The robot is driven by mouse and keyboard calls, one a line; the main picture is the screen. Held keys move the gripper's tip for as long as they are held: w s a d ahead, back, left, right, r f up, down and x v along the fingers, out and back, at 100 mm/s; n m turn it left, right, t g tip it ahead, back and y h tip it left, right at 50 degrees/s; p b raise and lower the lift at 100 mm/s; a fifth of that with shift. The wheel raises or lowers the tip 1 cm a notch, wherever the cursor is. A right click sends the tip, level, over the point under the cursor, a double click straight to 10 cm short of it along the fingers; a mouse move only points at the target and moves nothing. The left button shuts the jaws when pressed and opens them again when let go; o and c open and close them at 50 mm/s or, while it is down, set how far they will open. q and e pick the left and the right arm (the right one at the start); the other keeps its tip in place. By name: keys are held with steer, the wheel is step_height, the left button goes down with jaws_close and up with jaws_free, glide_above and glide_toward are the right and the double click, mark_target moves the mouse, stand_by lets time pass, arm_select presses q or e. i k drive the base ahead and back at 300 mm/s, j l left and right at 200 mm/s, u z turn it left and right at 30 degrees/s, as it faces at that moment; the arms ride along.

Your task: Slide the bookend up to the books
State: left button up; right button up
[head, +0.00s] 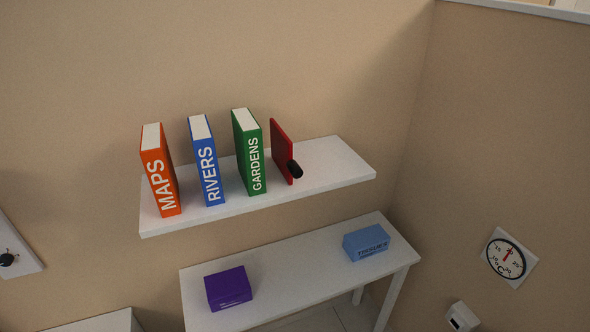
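A red bookend (280,150) with a black knob (295,169) stands upright on the white wall shelf (325,165). It is just right of the green GARDENS book (248,152), with a small gap between them. Left of that stand the blue RIVERS book (206,161) and the orange MAPS book (160,170). The three books are upright and spaced apart from one another. Neither of my grippers shows in the head view.
The shelf is bare to the right of the bookend. Below it is a white table with a purple box (228,288) and a blue tissue box (366,243). A round dial (506,258) hangs on the right wall.

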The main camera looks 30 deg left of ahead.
mark_target(281, 146)
steer(key=u, duration=1.2)
